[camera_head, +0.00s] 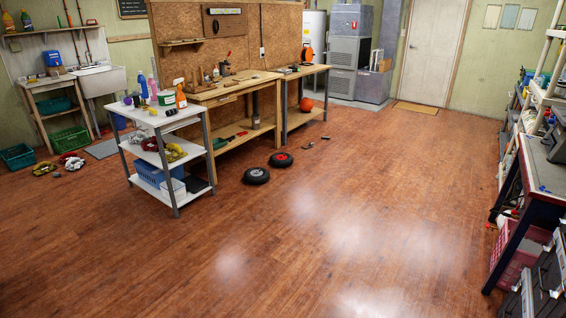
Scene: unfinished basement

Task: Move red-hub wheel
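The red-hub wheel (281,160) lies flat on the brown wood floor. It has a black tyre and a red centre. Neither of my grippers shows in the head view.
A white shelf cart (161,119) with bottles stands left of the wheels. Workbenches (238,87) line the wall behind them. Small dark items (307,145) lie right of the wheels. Open floor (370,210) spreads toward me. A dark-framed workbench (538,195) stands at right.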

